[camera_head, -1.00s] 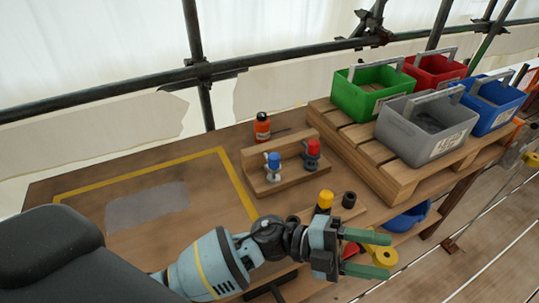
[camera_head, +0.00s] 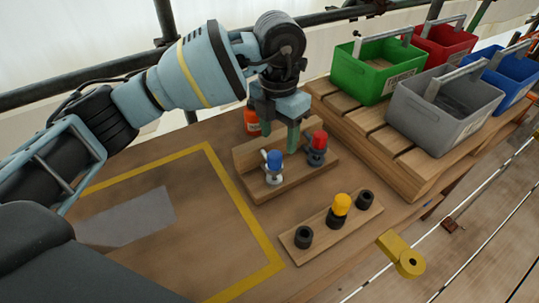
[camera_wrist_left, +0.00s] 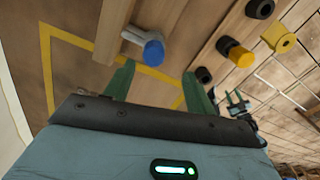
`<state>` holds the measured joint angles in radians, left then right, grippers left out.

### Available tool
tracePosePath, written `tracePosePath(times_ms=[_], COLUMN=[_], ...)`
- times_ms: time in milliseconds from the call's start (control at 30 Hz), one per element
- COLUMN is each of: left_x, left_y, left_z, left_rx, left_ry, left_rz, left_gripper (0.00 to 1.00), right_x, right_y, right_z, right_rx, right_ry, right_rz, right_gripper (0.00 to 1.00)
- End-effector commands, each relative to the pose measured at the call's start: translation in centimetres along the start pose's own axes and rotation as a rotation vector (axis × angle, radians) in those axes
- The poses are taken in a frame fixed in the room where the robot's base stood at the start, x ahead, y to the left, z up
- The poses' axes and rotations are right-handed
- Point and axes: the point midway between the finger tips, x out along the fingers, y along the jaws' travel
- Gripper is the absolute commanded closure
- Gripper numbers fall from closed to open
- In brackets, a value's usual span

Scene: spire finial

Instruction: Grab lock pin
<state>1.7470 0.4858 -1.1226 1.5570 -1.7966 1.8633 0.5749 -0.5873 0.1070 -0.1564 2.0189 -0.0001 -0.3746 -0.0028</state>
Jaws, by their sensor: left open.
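No part is labelled as the lock pin. A blue-capped pin with a grey metal body (camera_head: 273,167) and a red-capped one (camera_head: 317,148) stand upright in a wooden holder (camera_head: 262,191). My left gripper (camera_head: 293,142) is open and empty, fingers pointing down, just behind and between these two caps. In the left wrist view the blue cap (camera_wrist_left: 153,52) lies past the fingertips, nearer the left finger; the red cap is not visible there. A small dark and teal shape (camera_wrist_left: 238,103) at right may be my right gripper; its jaws are too small to read.
A wooden strip (camera_head: 318,238) holds black sockets and a yellow-capped part (camera_head: 340,205). A yellow bracket (camera_head: 401,254) is at the table edge. An orange bottle (camera_head: 251,122) stands behind the holder. Crates, including a grey one (camera_head: 440,125), stand on a pallet at right. The yellow-taped area is mostly clear.

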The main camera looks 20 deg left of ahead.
Motion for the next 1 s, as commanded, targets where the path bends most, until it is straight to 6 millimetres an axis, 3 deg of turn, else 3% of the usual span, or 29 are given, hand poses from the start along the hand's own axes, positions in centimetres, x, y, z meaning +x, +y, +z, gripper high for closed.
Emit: tracePosePath(times_ms=[267,500,767,1000], left_x=[-0.3,1.9,2.6,5.6], left_y=[0.8,0.8,0.8,1.0], left_z=[0.0,0.0,0.0,-0.3], left_rx=[-0.013,-0.012,-0.011,-0.012], left_ry=[0.0,0.001,0.0,0.001], left_rz=[0.034,0.031,0.031,0.03], left_gripper=[0.45,0.45,0.45,0.45], right_x=[0.0,0.0,0.0,-0.1], right_y=[0.0,0.0,0.0,0.0], right_z=[-0.1,-0.1,-0.2,-0.4], right_rx=[0.0,0.001,0.002,0.002], right_ry=[0.001,0.002,0.004,0.007], right_rz=[0.0,0.0,0.001,0.001], right_gripper=[0.64,0.64,0.64,0.64])
